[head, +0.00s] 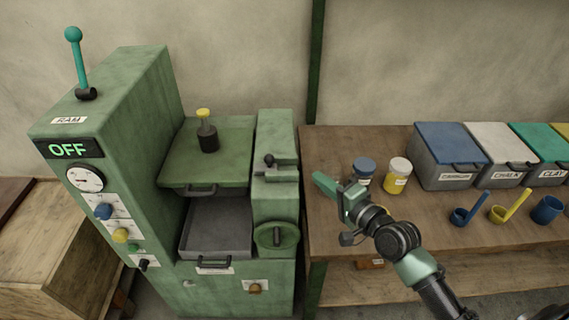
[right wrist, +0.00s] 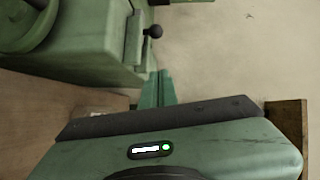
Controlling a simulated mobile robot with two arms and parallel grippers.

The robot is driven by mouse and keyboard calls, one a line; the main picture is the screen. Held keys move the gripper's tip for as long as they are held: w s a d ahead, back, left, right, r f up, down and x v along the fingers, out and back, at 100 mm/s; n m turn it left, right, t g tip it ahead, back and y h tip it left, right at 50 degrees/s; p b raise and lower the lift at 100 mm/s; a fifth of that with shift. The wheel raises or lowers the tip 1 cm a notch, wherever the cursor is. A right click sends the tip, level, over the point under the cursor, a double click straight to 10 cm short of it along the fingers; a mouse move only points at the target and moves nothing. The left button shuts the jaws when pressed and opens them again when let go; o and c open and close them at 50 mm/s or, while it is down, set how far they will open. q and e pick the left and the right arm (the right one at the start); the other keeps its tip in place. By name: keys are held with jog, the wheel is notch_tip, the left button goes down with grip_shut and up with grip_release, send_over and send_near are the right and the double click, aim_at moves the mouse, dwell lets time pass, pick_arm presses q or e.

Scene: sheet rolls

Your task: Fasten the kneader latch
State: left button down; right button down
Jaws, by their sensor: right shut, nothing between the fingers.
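The green kneader machine (head: 150,130) stands at the left with an "OFF" display. A dark ball-ended latch lever (head: 268,160) sits on the narrow block right of the lid (head: 225,150). It also shows in the right wrist view as a black ball on a short arm (right wrist: 154,31). I cannot tell from these frames whether the latch is fastened. My right gripper (head: 320,180) is shut and empty, to the right of the latch and apart from it, over the bench's left edge. Its closed fingers (right wrist: 157,76) point toward the machine block. My left gripper is not in view.
A wooden bench (head: 330,150) stands to the right of the machine. On it are a blue-lidded jar (head: 364,170), a yellow jar (head: 397,178), lidded bins (head: 450,155) and scoops (head: 470,210). A grey tray (head: 215,230) sits below the lid, beside a round handwheel (head: 277,236).

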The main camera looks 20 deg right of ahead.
aim_at(296, 172)
jog(key=shift+w+f, duration=0.1)
jog(key=shift+w, duration=0.05)
jog(key=p+x, duration=0.2)
jog(key=x, duration=0.8)
jog(key=shift+w+a, duration=0.1)
jog(key=shift+w+a+p, duration=0.2)
jog(key=shift+a+p, duration=0.1)
jog(key=shift+a, duration=0.25)
jog(key=shift+w+a+p, duration=0.2)
jog(key=shift+a+p, duration=0.05)
jog(key=shift+a, duration=0.3)
jog(key=shift+w+a+f, duration=0.2)
jog(key=shift+a, duration=0.35)
jog(key=shift+f, duration=0.1)
